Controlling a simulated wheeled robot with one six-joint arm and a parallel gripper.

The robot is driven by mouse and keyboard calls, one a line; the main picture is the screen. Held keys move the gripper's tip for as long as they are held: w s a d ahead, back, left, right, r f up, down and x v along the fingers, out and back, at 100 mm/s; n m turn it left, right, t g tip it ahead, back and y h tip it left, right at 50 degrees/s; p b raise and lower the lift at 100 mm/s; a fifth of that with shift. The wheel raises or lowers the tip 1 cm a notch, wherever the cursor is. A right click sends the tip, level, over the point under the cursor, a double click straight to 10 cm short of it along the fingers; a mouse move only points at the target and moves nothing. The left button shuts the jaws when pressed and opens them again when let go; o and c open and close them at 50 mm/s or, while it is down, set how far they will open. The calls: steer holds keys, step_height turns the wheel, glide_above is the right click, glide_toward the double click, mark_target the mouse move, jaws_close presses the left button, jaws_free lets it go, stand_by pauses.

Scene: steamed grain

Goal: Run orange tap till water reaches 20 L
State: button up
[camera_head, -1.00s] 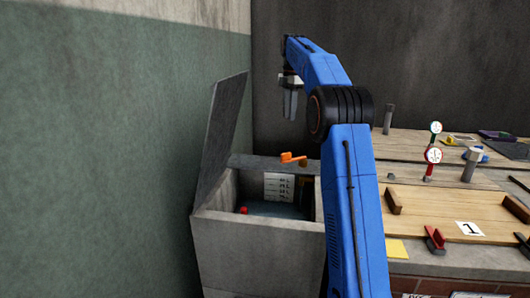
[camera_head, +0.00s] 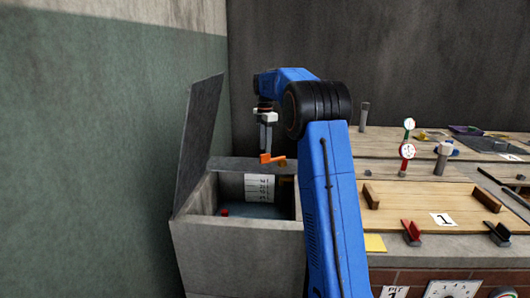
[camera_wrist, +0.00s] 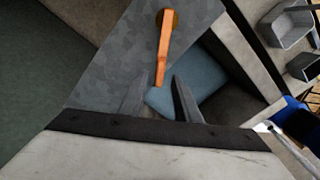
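My gripper (camera_head: 267,147) points down directly over the handle. In the wrist view my gripper (camera_wrist: 162,78) is open, with the handle's free end between its fingertips; I cannot tell whether they touch it. Blue water (camera_wrist: 205,78) lies in the tank. A white level scale (camera_head: 259,188) stands on the inner wall, its figures too small to read. A red float (camera_head: 224,212) is at the water's left.
The tank's lid (camera_head: 200,140) stands raised at the left, near the green wall.

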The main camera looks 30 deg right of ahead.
steer(key=shift+f, duration=1.6)
jaws_close()
steer(key=shift+w, duration=0.1)
steer(key=shift+w+d+m, duration=0.15)
steer(key=shift+w+m, duration=0.55)
steer(key=shift+m, duration=0.2)
steer(key=shift+w+d+m, duration=0.1)
steer(key=shift+w+m, duration=0.55)
steer(key=shift+m, duration=0.25)
steer(key=shift+w+d+m, duration=0.3)
steer(key=shift+w+m, duration=0.25)
steer(key=shift+m, duration=0.25)
steer(key=shift+w+d+m, duration=0.25)
steer(key=shift+w+m, duration=0.3)
steer(key=shift+m, duration=0.25)
steer(key=shift+r, duration=0.1)
